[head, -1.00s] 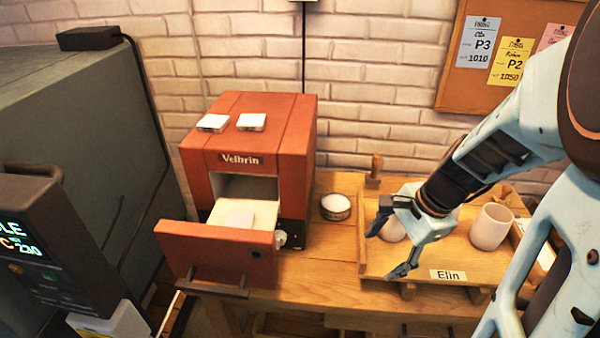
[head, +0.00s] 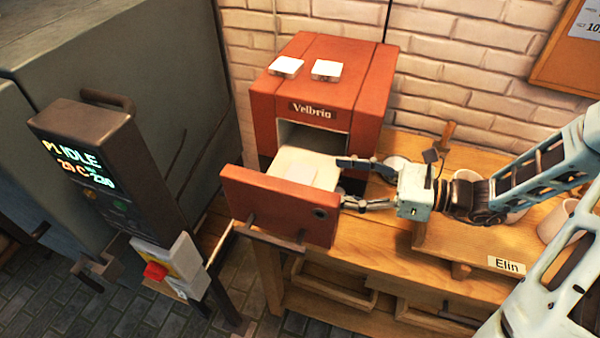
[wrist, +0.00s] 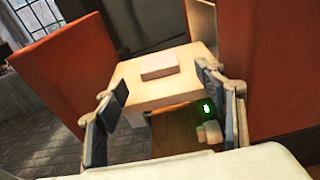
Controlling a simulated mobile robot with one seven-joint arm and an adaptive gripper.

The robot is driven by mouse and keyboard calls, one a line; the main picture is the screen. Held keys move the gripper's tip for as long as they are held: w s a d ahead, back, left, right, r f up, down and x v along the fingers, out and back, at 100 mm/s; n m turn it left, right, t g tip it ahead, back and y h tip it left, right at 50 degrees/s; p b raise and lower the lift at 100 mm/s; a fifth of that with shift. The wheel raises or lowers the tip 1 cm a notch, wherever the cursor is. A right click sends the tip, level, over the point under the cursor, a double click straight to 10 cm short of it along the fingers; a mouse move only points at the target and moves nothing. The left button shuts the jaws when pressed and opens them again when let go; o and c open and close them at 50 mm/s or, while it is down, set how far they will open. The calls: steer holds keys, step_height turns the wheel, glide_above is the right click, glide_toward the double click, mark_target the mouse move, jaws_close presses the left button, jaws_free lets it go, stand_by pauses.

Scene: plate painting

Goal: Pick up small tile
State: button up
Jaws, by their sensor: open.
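A small pale tile (head: 300,180) lies flat on the light slab (head: 285,162) in the pulled-out drawer of the red Velbrin kiln (head: 328,85). In the wrist view the tile (wrist: 158,66) lies toward the far part of the slab (wrist: 165,92). My gripper (head: 343,182) is open and empty, at the right side of the drawer with its fingers pointing left toward it. In the wrist view my gripper (wrist: 160,82) has a finger on each side of the picture, the tile framed between them and beyond them. Two white tiles (head: 286,66) (head: 327,70) lie on the kiln's top.
The drawer's red front panel (head: 280,205) stands upright on the near side. A wooden tray labelled Elin (head: 460,250) holds cups (head: 555,222) at right. A control box (head: 85,165) reading IDLE and a large grey cabinet (head: 120,60) are at left.

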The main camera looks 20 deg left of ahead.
mark_target(299, 173)
steer(key=a, duration=0.5)
steer(key=a+f+p, duration=0.1)
steer(key=a, duration=0.1)
steer(key=shift+w+a, duration=0.2)
steer(key=shift+c, duration=0.7)
steer(key=c, duration=1.3)
steer(key=shift+o, duration=0.2)
steer(key=shift+r, duration=0.1)
